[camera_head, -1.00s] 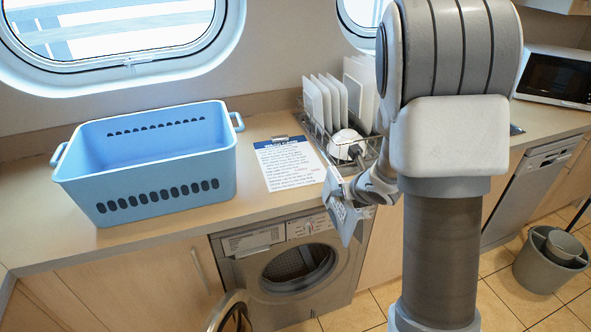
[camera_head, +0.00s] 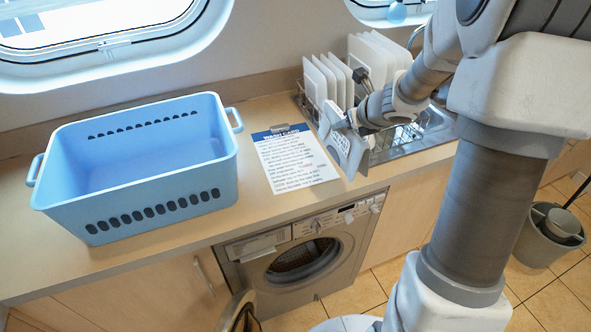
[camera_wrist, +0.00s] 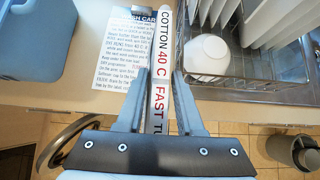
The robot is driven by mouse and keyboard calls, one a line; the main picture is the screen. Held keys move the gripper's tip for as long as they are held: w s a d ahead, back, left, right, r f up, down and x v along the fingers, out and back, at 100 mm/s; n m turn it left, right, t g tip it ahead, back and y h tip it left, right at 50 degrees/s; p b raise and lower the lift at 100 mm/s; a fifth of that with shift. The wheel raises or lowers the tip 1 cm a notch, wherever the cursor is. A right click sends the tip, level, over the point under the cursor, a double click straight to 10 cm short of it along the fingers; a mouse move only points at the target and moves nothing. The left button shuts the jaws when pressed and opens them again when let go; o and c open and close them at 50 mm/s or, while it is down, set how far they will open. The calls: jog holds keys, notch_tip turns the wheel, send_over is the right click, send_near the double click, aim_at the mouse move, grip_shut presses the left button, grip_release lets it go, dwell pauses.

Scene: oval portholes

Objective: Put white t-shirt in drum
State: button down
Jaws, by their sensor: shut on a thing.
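The washing machine (camera_head: 345,245) stands under the counter with its round door (camera_head: 238,312) swung open to the left. Its drum (camera_head: 303,258) is a dark opening; no cloth shows in the visible part. I cannot make out a white t-shirt in either view. My gripper (camera_head: 345,143) is above the counter's front edge, up and right of the drum, in front of the dish rack. In the wrist view my gripper (camera_wrist: 156,88) is shut on a narrow white strip (camera_wrist: 160,60) printed "COTTON 40 C FAST", lying between the fingers.
A blue basket (camera_head: 140,195) stands on the counter at left; its visible inside is empty. A wash card (camera_head: 295,160) lies beside it. The dish rack (camera_head: 405,140) holds white plates and a white bowl (camera_wrist: 207,55). A grey bucket (camera_head: 545,235) stands on the floor at right.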

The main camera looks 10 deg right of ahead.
jog(key=w+a+f+b, duration=0.5)
jog(key=a+f+b, duration=0.4)
jog(key=a+f, duration=0.1)
jog(key=shift+a+f, duration=0.25)
jog(key=shift+f, duration=0.1)
jog(key=shift+f, duration=0.1)
jog(key=c, duration=0.5)
grip_release()
